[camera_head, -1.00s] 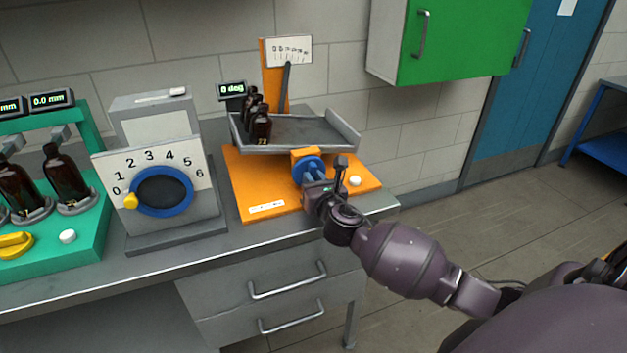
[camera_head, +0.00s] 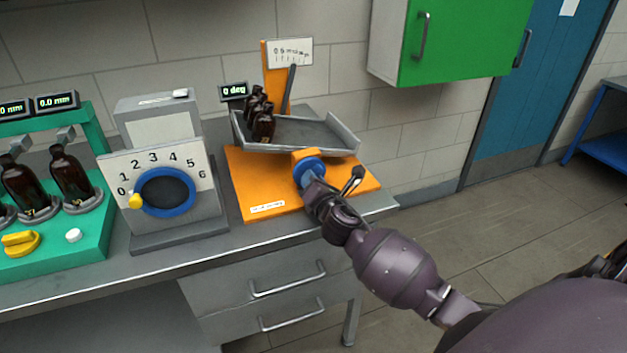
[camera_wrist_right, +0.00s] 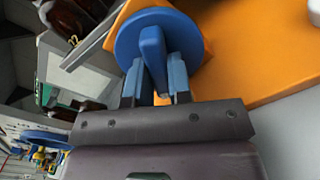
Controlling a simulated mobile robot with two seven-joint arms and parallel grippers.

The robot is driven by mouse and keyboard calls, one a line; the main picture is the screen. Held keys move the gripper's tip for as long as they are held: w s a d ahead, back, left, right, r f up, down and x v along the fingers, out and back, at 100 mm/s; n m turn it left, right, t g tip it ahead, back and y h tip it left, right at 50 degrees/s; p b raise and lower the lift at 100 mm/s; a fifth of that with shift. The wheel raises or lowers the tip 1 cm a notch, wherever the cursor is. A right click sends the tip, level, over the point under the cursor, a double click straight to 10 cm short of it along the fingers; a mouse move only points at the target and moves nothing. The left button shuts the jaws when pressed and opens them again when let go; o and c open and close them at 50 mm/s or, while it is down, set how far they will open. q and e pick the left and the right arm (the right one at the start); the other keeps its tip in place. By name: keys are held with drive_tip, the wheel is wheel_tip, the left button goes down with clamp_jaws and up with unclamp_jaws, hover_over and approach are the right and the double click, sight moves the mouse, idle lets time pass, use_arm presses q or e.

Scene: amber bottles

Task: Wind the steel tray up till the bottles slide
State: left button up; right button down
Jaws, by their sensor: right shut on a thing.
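The steel tray (camera_head: 322,132) sits on the orange stand in the head view, low, with raised side walls. Several dark amber bottles (camera_head: 263,124) stand grouped at its left end. A small display (camera_head: 234,90) behind it reads 0 deg. A blue knob (camera_head: 307,167) with a raised grip bar is on the stand's front below the tray. My right gripper (camera_head: 314,183) is shut on this bar; the right wrist view shows the blue knob (camera_wrist_right: 127,42) with a finger on each side of the bar. My left gripper is not in view.
The orange base (camera_head: 262,190) lies on the grey bench. A grey box with a 0 to 6 dial (camera_head: 165,190) stands to the left. Further left is a green rig (camera_head: 95,235) with more bottles. A green cabinet (camera_head: 470,40) hangs at the upper right.

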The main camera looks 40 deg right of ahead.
drive_tip(key=shift+m, duration=0.6)
drive_tip(key=c, duration=1)
unclamp_jaws()
drive_tip(key=shift+c, duration=0.2)
drive_tip(key=v, duration=1.1)
drive_tip(key=shift+d+f, duration=0.1)
